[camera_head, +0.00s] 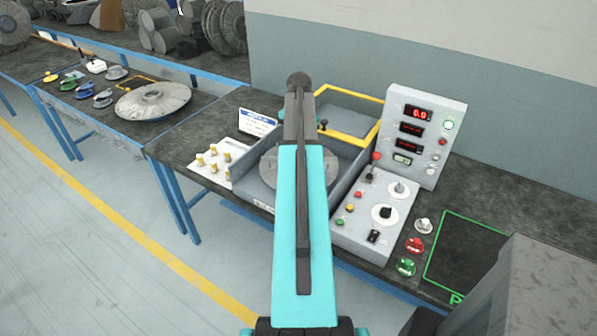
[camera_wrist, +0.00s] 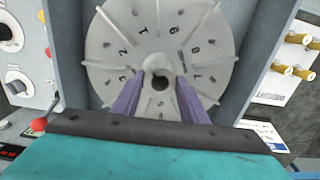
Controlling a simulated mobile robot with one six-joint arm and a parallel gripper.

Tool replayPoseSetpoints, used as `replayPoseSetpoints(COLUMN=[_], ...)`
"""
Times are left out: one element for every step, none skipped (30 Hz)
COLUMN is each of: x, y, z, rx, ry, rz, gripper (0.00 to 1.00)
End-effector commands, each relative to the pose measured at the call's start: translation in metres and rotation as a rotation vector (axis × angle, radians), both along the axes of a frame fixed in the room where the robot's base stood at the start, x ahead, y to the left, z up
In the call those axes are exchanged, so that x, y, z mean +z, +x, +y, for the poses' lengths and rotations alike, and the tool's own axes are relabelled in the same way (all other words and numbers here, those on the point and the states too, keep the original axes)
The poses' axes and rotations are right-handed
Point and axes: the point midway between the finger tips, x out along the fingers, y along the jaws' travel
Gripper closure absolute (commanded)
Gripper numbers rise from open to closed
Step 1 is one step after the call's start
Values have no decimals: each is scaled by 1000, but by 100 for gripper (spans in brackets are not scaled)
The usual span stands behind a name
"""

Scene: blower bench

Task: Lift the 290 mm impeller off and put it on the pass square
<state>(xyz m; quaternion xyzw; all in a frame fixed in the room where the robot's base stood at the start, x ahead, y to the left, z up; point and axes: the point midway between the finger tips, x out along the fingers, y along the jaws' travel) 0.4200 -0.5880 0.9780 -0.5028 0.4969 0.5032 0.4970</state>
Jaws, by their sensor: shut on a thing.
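The impeller (camera_wrist: 118,50) is a pale grey disc with numbers around its face and a dark hole at its hub. In the wrist view the two purple fingers of my gripper (camera_wrist: 160,80) are shut on its hub. In the head view the impeller (camera_head: 268,170) shows on both sides of my teal arm, within the grey-walled bay of the bench. My arm hides its middle and the fingers there. I cannot tell whether it is still seated or raised. The pass square (camera_head: 472,253) is a green outline on the dark bench at the right, partly covered by a grey block.
A control box (camera_head: 372,215) and a display panel (camera_head: 424,135) stand right of the bay. Red (camera_head: 414,245) and green (camera_head: 406,267) stampers sit beside the square. A yellow-framed tray (camera_head: 347,121) lies behind. Brass weights (camera_head: 213,160) are left. Another large disc (camera_head: 152,101) lies on the left table.

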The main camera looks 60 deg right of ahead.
Motion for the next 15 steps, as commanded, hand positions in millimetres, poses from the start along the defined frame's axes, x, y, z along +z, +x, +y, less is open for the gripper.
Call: replayPoseSetpoints(x=[4,5,7,8,9,10,11,12,14,15,16,17,18,19,21], y=[0,0,0,0,0,0,0,0,0,0,0,0,0,0,0], z=[0,0,0,0,0,0,0,0,0,0,0,0,0,0,0], rx=[0,0,0,0,0,0,0,0,0,0,0,0,0,0,0], ry=[-1,-1,-1,-1,-1,-1,-1,-1,-1,-1,-1,-1,-1,-1,-1], rz=[-1,-1,-1,-1,-1,-1,-1,-1,-1,-1,-1,-1,-1,-1,-1], gripper=[87,87,87,87,87,87,87,87,87,87,87,87,87,87,87])
